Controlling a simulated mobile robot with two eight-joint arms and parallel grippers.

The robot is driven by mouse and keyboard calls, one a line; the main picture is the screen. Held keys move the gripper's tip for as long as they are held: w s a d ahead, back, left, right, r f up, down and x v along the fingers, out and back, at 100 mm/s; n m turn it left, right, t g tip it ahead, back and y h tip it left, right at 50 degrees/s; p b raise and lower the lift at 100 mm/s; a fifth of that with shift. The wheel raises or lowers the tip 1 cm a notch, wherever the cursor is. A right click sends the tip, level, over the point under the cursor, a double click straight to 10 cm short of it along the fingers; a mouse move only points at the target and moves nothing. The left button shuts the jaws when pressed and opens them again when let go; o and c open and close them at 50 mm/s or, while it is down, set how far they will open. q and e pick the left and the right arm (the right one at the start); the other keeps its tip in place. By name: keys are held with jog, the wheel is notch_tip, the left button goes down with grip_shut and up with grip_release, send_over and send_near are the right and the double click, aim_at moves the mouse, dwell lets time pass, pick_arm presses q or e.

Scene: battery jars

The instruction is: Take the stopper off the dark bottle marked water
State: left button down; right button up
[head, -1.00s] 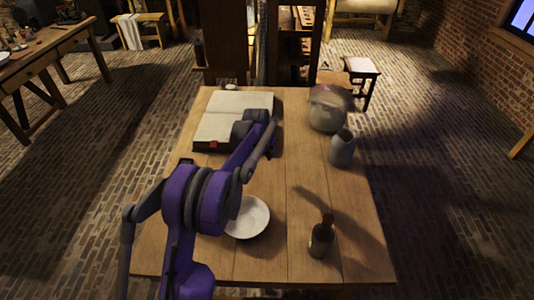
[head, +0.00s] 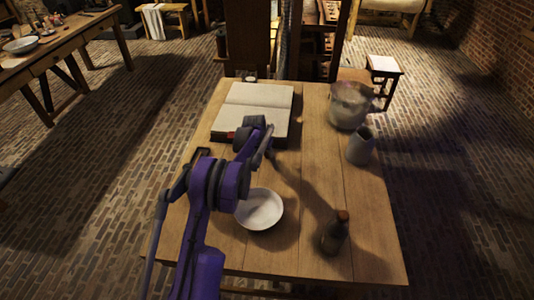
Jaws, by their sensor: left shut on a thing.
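The dark bottle (head: 333,238) stands near the front right of the table, slightly blurred. A brown top that looks like its stopper (head: 342,216) shows at its mouth; any marking is too small to read. My left gripper (head: 268,150) is over the table near the front right corner of the open book, up and left of the bottle and well apart from it. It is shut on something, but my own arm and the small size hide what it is. My right gripper is not in view.
The open book (head: 258,95) lies at the back left of the table. A white bowl (head: 260,208) sits left of the bottle. A grey jug (head: 360,147) and a large blurred pot (head: 349,105) stand at the right. The wood between jug and bottle is bare.

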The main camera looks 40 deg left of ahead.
pick_arm(q)
jog(key=shift+f, duration=0.35)
jog(key=shift+f, duration=0.2)
jog(key=c, duration=0.6)
grip_release()
jog(key=shift+o, duration=0.2)
jog(key=shift+r, duration=0.15)
